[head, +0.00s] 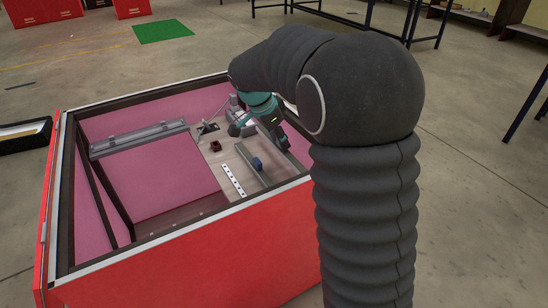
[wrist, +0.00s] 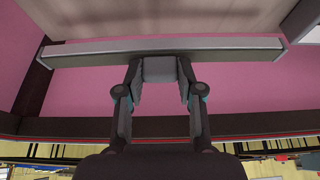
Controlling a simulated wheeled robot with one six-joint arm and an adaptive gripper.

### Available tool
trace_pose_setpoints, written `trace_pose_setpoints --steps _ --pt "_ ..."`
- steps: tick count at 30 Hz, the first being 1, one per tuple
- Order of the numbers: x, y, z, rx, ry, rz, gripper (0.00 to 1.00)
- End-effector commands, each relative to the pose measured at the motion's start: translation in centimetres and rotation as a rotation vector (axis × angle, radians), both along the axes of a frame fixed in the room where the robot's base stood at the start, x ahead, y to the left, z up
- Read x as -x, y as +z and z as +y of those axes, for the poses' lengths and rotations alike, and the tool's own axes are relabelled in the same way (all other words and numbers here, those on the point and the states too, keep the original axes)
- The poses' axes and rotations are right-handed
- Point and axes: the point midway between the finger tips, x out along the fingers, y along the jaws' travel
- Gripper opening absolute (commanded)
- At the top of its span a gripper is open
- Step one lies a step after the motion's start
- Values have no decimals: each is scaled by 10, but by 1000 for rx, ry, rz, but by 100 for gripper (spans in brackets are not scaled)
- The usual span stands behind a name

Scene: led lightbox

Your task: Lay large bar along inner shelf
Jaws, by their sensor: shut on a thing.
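My gripper (wrist: 158,76) is shut on the grey block at the middle of a long grey bar (wrist: 80,62) in the wrist view. The bar runs across that view, in front of the pink inner wall (wrist: 75,95) of the red box. Its left end is close to a dark corner post (wrist: 32,88). In the head view my gripper (head: 281,138) is low inside the box's right side, and I cannot make out the held bar there. Whether the bar touches a shelf is unclear.
The red box (head: 200,258) has a dark, light-edged rim. Inside, a grey ledge or bar (head: 138,139) is at left.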

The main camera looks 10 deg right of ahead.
Motion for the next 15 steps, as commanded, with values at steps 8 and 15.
trace_pose_setpoints --steps 8,15 --pt "0 -22 0 0 1 1 0" --pt "0 -51 0 -1 0 1 0"
